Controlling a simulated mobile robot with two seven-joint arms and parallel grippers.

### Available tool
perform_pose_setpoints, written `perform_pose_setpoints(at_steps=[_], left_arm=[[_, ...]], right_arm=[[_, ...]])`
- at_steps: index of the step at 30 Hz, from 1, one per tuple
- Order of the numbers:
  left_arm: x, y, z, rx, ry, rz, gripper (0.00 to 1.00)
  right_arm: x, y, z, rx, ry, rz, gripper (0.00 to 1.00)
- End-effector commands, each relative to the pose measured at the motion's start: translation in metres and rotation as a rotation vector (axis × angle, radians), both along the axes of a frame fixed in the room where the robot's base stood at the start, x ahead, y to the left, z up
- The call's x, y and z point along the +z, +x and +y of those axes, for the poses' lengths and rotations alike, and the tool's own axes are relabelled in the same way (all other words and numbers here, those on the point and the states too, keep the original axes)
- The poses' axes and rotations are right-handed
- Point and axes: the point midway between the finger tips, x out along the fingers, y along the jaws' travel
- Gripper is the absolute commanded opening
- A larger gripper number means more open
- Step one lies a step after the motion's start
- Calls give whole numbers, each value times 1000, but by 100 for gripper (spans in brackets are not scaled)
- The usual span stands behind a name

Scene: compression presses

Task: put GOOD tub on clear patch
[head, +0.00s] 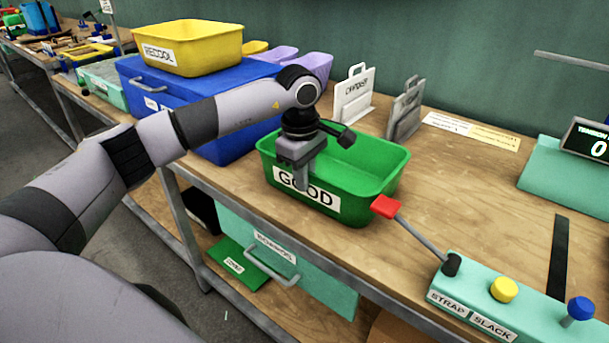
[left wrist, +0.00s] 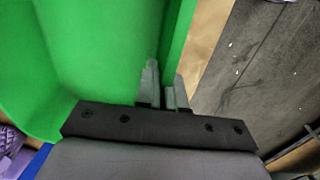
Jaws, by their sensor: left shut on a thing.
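The green GOOD tub (head: 355,207) is at the front of the wooden workbench, upright, with its white label facing me. It looks empty where I can see inside. My left gripper (head: 303,182) is shut on the tub's front wall, one finger outside over the label. In the left wrist view the gripper's fingers (left wrist: 166,88) straddle the green tub's wall (left wrist: 172,45). I cannot tell whether the tub's base touches the bench. Bare wood (head: 465,190) lies to the right of the tub. My right gripper is not in view.
A blue box (head: 150,80) with a yellow RECOOL tub (head: 195,48) on it stands left of the green tub. Behind are upright holders (head: 405,110). A red-handled lever (head: 386,207) and button panel (head: 500,305) stand close at right. The bench's front edge is near.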

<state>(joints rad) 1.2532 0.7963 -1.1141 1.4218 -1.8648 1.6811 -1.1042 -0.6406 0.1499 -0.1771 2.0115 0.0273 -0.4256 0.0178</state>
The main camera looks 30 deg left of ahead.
Motion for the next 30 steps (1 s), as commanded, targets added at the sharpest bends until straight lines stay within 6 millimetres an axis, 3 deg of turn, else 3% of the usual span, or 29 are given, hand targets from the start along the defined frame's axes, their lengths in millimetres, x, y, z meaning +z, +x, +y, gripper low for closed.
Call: perform_pose_setpoints(at_steps=[8, 9, 11, 23, 30], left_arm=[[-1, 1, 0, 0, 0, -4, 0], [-2, 0, 0, 0, 0, -1, 15], [-2, 0, 0, 1, 0, -1, 34], [6, 0, 0, 0, 0, -4, 34], [51, -3, 0, 0, -1, -8, 34]], right_arm=[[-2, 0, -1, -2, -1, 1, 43], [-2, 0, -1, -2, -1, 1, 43], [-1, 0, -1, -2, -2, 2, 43], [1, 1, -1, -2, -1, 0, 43], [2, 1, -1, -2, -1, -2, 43]])
